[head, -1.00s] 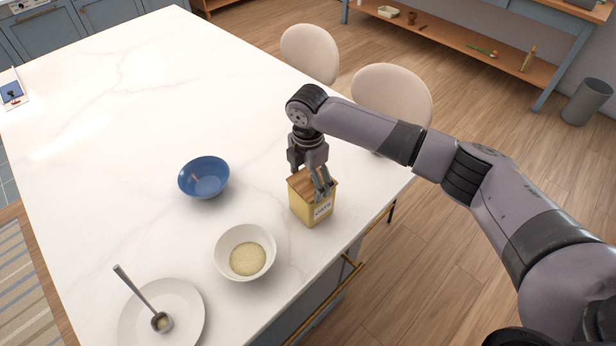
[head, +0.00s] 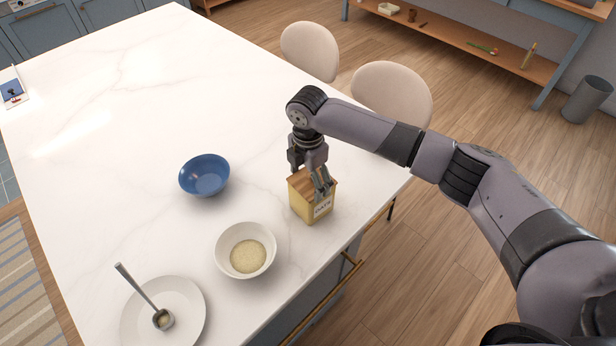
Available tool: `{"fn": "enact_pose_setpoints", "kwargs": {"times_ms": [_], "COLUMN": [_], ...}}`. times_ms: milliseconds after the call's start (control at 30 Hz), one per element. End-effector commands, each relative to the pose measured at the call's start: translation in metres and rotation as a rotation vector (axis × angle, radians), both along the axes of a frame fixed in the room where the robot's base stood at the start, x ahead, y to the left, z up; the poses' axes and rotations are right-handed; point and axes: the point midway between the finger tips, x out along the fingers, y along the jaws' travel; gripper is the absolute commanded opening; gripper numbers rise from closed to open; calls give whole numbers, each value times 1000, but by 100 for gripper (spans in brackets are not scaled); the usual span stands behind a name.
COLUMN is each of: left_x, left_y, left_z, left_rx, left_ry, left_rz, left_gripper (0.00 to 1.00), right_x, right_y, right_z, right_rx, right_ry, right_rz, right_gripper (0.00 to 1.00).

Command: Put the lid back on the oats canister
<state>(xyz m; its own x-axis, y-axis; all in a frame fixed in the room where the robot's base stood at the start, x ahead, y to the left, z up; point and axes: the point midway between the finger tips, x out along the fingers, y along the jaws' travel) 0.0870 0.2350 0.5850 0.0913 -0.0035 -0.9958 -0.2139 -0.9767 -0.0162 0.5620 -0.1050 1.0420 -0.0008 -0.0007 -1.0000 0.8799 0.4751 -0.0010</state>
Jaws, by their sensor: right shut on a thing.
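The yellow oats canister (head: 306,210) stands upright on the white table near its right edge, its label facing the front. The brown wooden lid (head: 299,182) sits on top of the canister. My right gripper (head: 322,190) is at the lid from above, shut on it, with its fingers over the lid's right part and the canister's top edge. The fingers hide part of the lid, so I cannot tell whether it is fully seated. My left gripper is not in view.
A blue bowl (head: 204,175) stands left of the canister. A white bowl of pale grains (head: 229,240) is in front of it. A white plate (head: 190,310) with a metal scoop (head: 140,287) is at the front left. Two chairs (head: 392,92) stand beyond the right edge. The table's back is clear.

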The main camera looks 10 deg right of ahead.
Motion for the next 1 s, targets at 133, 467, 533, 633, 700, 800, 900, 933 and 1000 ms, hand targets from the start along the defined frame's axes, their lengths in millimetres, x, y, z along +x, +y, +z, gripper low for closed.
{"fn": "enact_pose_setpoints", "kwargs": {"times_ms": [133,467,533,633,700,800,900,933,1000], "left_x": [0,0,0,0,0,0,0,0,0], "left_y": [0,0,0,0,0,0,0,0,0], "left_z": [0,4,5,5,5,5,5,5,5], "left_rx": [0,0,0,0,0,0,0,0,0], "left_ry": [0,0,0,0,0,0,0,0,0], "left_rz": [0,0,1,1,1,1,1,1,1], "left_gripper": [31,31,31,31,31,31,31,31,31], "right_x": [0,0,1,1,1,1,1,1,1], "right_y": [0,0,0,0,0,0,0,0,0], "right_z": [0,-1,-1,-2,-2,-2,-2,-2,-2], "right_rx": [0,0,0,0,0,0,0,0,0], "right_ry": [-1,0,0,-1,-1,-1,-1,-1,-1], "right_rz": [0,0,0,0,0,0,0,0,0], "right_gripper": [50,50,50,50,50,50,80,82,87]}}
